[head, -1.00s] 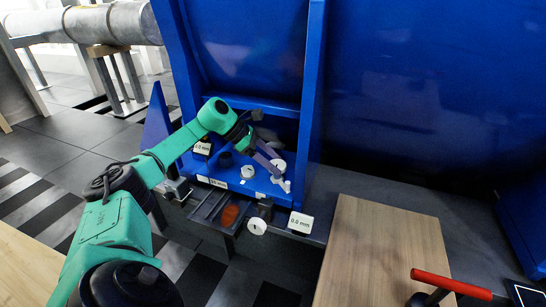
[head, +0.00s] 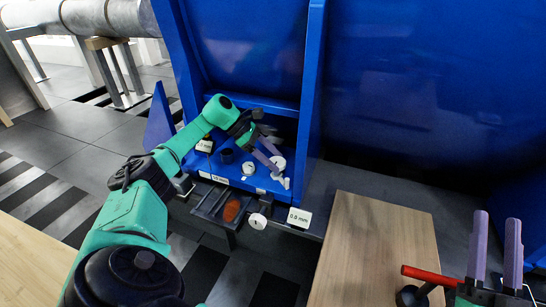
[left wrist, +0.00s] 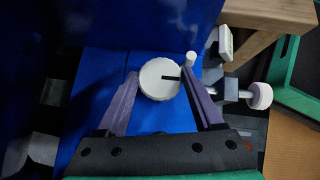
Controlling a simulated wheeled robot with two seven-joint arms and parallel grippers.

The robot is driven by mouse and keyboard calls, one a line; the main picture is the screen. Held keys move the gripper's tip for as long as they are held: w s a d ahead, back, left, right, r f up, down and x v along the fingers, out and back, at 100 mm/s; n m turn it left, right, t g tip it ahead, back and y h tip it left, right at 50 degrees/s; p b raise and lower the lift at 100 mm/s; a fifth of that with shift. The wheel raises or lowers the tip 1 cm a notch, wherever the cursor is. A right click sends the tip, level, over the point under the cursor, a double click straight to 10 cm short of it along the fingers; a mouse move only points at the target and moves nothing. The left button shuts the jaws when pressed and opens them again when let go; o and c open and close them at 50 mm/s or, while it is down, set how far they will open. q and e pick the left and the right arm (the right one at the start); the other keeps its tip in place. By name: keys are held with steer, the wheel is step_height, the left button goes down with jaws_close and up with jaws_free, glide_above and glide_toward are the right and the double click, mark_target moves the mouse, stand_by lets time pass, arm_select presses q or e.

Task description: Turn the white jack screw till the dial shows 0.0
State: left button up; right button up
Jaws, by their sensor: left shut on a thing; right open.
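My left gripper (head: 271,161) is shut on a white round knob (left wrist: 160,79) with a black mark, inside the blue frame; this knob also shows in the head view (head: 279,163). One finger lies on each side of it. A second white knob (head: 258,221) sits on a horizontal screw at the frame's front, and shows in the left wrist view (left wrist: 260,96). The near dial (head: 300,217) seems to read 0.8 mm, though the digits are small. Another dial (head: 204,146) at the left is unreadable. My right gripper (head: 496,222) is open and empty at the right.
Another white knob (head: 248,168) stands left of the held one. A small white post (left wrist: 190,58) is close beside the right finger. A dark tray (head: 207,206) holds a reddish-brown piece. A wooden top (head: 378,245) and a red-handled tool (head: 425,274) are at the right. Blue walls enclose the left gripper.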

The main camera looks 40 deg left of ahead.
arm_select(q)
steer(key=shift+f, duration=0.1)
arm_select(e)
steer(key=shift+f, duration=0.4)
arm_select(q)
steer(key=o, duration=1.4)
